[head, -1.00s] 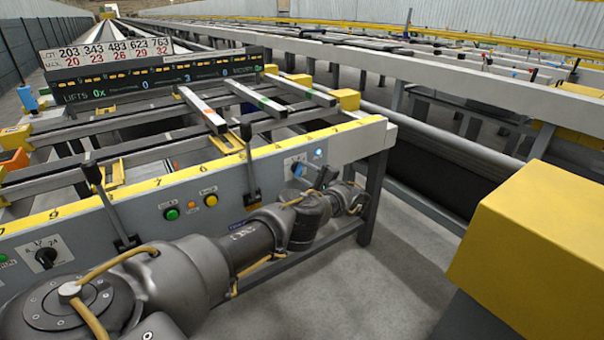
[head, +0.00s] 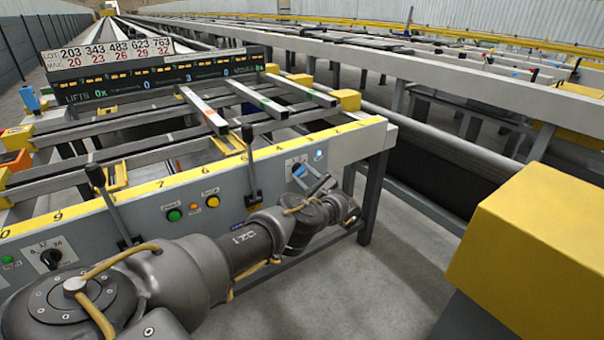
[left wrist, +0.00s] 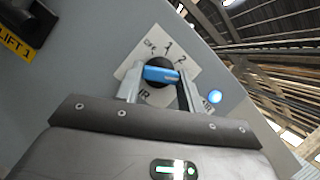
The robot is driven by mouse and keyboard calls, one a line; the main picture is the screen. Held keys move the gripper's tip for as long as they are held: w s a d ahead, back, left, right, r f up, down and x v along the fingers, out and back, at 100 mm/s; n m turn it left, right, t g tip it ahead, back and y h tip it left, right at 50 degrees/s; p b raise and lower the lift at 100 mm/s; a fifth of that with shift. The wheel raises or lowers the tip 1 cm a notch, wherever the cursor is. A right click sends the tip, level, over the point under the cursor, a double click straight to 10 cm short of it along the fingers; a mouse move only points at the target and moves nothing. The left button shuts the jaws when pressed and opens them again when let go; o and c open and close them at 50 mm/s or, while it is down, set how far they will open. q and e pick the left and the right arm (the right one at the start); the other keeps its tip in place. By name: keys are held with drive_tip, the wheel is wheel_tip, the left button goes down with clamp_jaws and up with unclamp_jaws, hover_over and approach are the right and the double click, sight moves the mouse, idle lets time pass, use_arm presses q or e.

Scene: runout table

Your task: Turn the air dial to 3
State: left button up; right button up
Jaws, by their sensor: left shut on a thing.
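The air dial (left wrist: 160,74) is a black disc with a blue bar handle on a white plate, in the left wrist view. The marks 1 and 2 show above the handle; I cannot make out a 3. The handle lies nearly level in that picture, and which mark it points to is unclear. My left gripper (left wrist: 158,92) is shut on the handle, one finger on either side. In the head view the dial's plate (head: 291,163) is at the panel's right end, with my left gripper (head: 311,181) in front of it. My right gripper is out of view.
A blue lamp (head: 318,154) sits right of the dial. A black lever (head: 251,165), a green button (head: 174,214) and a yellow button (head: 212,201) are further left on the panel. A yellow block (head: 540,240) stands at the right, with bare floor before it.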

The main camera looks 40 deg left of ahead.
use_arm(q)
drive_tip(key=shift+w+d+r, duration=0.1)
drive_tip(key=shift+w+r, duration=0.05)
drive_tip(key=shift+r, duration=0.1)
drive_tip(key=o, duration=1)
drive_tip(key=shift+w+d, duration=0.1)
drive_tip(key=shift+a+f, duration=0.1)
drive_tip(key=shift+a, duration=0.1)
drive_tip(key=v, duration=0.8)
drive_tip(key=shift+s, duration=0.25)
